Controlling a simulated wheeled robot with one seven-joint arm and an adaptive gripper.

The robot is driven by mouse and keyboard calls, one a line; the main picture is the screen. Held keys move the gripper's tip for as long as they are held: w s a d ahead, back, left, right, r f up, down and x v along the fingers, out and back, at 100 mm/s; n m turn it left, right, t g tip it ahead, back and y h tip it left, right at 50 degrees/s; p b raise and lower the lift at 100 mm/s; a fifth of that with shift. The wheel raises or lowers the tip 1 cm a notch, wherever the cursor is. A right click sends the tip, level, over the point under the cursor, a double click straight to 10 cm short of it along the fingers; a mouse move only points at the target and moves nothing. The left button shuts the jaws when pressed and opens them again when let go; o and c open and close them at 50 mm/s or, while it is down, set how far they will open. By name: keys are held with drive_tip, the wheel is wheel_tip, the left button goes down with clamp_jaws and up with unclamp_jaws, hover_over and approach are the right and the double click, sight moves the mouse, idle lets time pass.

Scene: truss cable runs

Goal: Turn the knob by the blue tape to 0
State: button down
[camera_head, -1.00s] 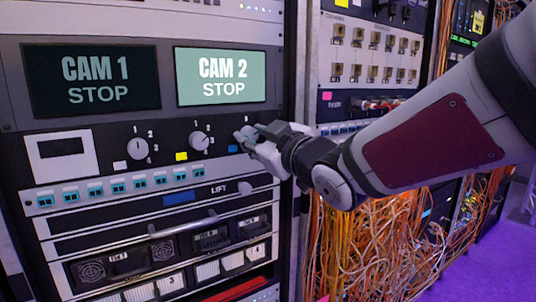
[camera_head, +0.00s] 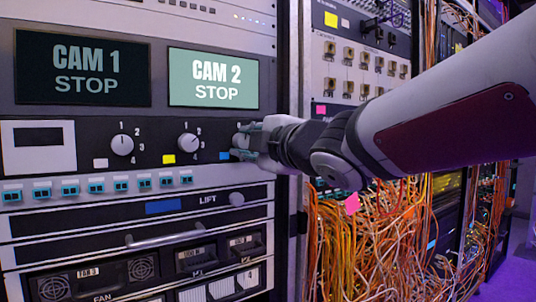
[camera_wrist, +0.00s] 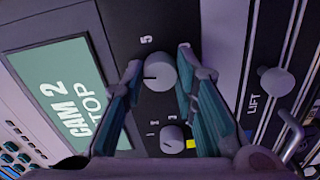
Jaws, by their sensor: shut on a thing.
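The knob by the blue tape (camera_wrist: 161,71) is round and grey, between my gripper's two fingers. Its dark pointer line faces left in the wrist view, and a 5 is printed just above it. In the head view only a sliver of this knob (camera_head: 243,140) shows, beside the blue tape (camera_head: 225,155). My gripper (camera_wrist: 160,62) is shut on the knob; the teal fingers stand on either side of it. It also shows in the head view (camera_head: 242,143). The blue tape and most of the dial numbers are hidden in the wrist view.
A second knob (camera_head: 190,143) with yellow tape (camera_head: 168,159) and a third knob (camera_head: 122,145) with white tape (camera_head: 100,163) sit to the left. A LIFT strip with a knob (camera_head: 236,199) lies below. Loose orange cables (camera_head: 375,230) hang at the right.

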drive_tip(key=shift+n+b, duration=0.5)
drive_tip(key=shift+n, duration=0.3)
drive_tip(key=c, duration=1.3)
unclamp_jaws()
drive_tip(key=v, duration=1.2)
